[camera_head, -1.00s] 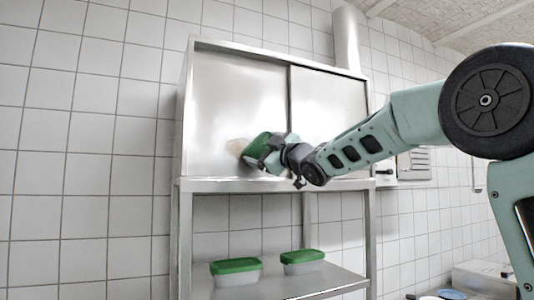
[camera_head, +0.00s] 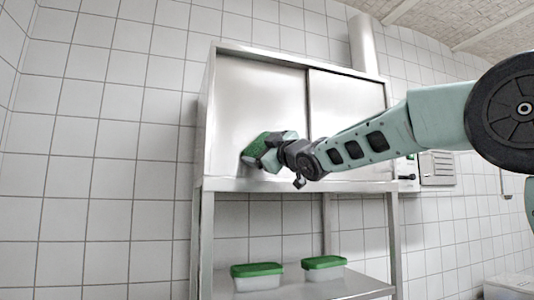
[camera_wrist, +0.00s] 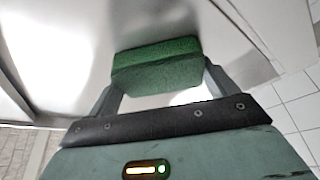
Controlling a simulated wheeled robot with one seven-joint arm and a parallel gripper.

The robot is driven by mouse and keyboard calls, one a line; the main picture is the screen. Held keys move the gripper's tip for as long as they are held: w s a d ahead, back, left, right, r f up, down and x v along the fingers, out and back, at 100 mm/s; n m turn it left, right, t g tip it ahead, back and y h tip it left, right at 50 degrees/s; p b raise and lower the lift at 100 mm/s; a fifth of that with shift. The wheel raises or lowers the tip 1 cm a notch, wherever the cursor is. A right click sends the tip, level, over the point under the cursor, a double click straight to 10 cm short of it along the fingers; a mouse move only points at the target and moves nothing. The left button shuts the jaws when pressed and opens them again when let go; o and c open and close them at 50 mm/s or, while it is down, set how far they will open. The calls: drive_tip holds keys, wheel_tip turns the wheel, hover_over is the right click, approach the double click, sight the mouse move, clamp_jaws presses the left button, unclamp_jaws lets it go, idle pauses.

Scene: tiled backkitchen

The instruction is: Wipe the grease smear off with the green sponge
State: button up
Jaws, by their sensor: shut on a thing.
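The green sponge (camera_head: 254,150) is held in my gripper (camera_head: 266,154), low on the left door (camera_head: 258,100) of the steel cabinet. In the wrist view the sponge (camera_wrist: 156,66) sits between the two fingers of my gripper (camera_wrist: 160,84), its far side facing the metal door. The sponge is against or very close to the door; I cannot tell which. No grease smear shows on the visible part of the door now. The patch behind the sponge and gripper is hidden.
The cabinet stands on a steel frame with a lower shelf (camera_head: 330,290). Two green-lidded boxes (camera_head: 257,277) (camera_head: 323,268) sit on that shelf. A grey wall box (camera_head: 437,168) is right of the cabinet. The tiled wall to the left is bare.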

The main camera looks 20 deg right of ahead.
sight(249, 146)
drive_tip(key=shift+a+f+b, duration=0.15)
drive_tip(key=shift+a+b, duration=0.8)
drive_tip(key=shift+a, duration=0.1)
drive_tip(key=shift+a+b, duration=0.5)
drive_tip(key=shift+a, duration=0.2)
drive_tip(key=shift+d+r+p, duration=0.2)
drive_tip(key=shift+r+p, duration=0.1)
drive_tip(key=shift+d+r+p, duration=0.1)
drive_tip(key=shift+d+p, duration=0.5)
drive_tip(key=shift+d, duration=0.15)
drive_tip(key=shift+d+p, duration=0.45)
drive_tip(key=shift+d, duration=0.4)
drive_tip(key=shift+d+p, duration=1.65)
drive_tip(key=shift+d, duration=1.95)
drive_tip(key=shift+w+a+f+b, duration=0.1)
drive_tip(key=shift+a+f+b, duration=0.05)
drive_tip(key=shift+a+b, duration=2.2)
drive_tip(key=shift+a+f+b, duration=0.1)
drive_tip(key=shift+a+b, duration=1.35)
drive_tip(key=shift+a, duration=1.65)
drive_tip(key=shift+s+b, duration=1.05)
drive_tip(key=shift+s, duration=1.95)
